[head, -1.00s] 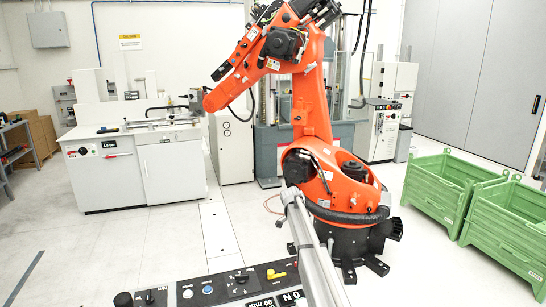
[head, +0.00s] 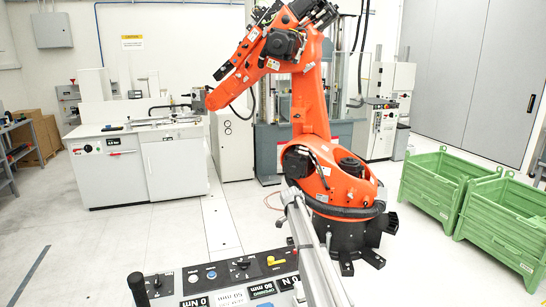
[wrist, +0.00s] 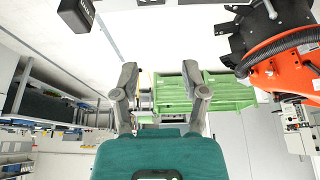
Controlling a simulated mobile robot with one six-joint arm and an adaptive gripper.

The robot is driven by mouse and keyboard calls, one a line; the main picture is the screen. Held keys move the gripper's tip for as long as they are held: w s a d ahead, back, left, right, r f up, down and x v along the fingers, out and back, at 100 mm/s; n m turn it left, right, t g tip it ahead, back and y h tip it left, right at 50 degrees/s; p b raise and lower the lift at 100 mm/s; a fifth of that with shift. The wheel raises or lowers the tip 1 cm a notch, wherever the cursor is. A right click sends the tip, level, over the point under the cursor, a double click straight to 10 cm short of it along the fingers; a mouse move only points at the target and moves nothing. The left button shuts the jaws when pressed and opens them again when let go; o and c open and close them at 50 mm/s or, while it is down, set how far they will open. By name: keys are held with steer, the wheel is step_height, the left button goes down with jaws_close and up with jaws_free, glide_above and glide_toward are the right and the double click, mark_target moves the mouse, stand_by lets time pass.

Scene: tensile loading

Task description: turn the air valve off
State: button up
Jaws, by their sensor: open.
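The control panel (head: 222,281) runs along the bottom of the head view, with printed labels on its front. A small yellow lever (head: 275,261) sits on its top at the right; it looks like the air valve handle and lies roughly across the panel. My gripper (wrist: 160,78) shows in the wrist view with its two grey fingers spread wide and nothing between them. The panel and the yellow lever cannot be made out in the wrist view. My gripper cannot be made out in the head view, so its distance to the lever is unclear.
Beside the lever are a black rotary knob (head: 240,265) and a blue button (head: 211,274). A large orange robot arm (head: 312,110) stands behind the panel. Green crates (head: 440,188) are at the right. A white workbench (head: 112,168) stands at back left. The floor between is clear.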

steer(key=s+d+f+n+y+b, duration=0.1)
steer(key=s+f+n+b, duration=0.55)
steer(key=s, duration=0.95)
steer(key=s+d+f+n+g+y+b, duration=0.1)
steer(key=s+f+n+y+b, duration=0.15)
steer(key=s+f+b, duration=1)
steer(key=s+d+f+n+y+b, duration=0.1)
steer(key=s+f+n+b, duration=0.35)
steer(key=s, duration=1.45)
step_height(320, 180, up, 13)
steer(key=n+p, duration=0.1)
steer(key=p, duration=1.3)
steer(key=shift+w+r+p, duration=0.15)
steer(key=shift+w+p, duration=0.1)
steer(key=shift+p, duration=0.05)
steer(key=shift+d, duration=0.1)
